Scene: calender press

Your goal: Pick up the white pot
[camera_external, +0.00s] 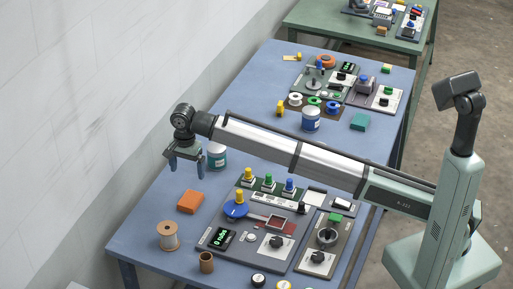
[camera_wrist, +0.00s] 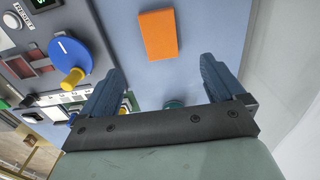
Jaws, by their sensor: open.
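A white pot with a dark teal band (camera_external: 217,158) stands on the blue table in the external view, just right of my gripper and partly behind my arm. A second white pot with a blue band (camera_external: 311,121) stands further back on the table. My gripper (camera_external: 185,166) is open, with its blue fingers pointing down above the table's left side. In the wrist view my gripper (camera_wrist: 161,70) has nothing between its fingertips. A small teal round thing (camera_wrist: 174,104) shows low between the fingers, mostly hidden by the gripper body; I cannot tell if it is the pot.
An orange block (camera_external: 190,201) lies near my gripper; it also shows in the wrist view (camera_wrist: 158,35). A control panel with a blue knob (camera_external: 235,210) and coloured buttons stands to the right. A thread spool (camera_external: 168,236) and brown cup (camera_external: 206,263) stand in front. A wall runs along the left.

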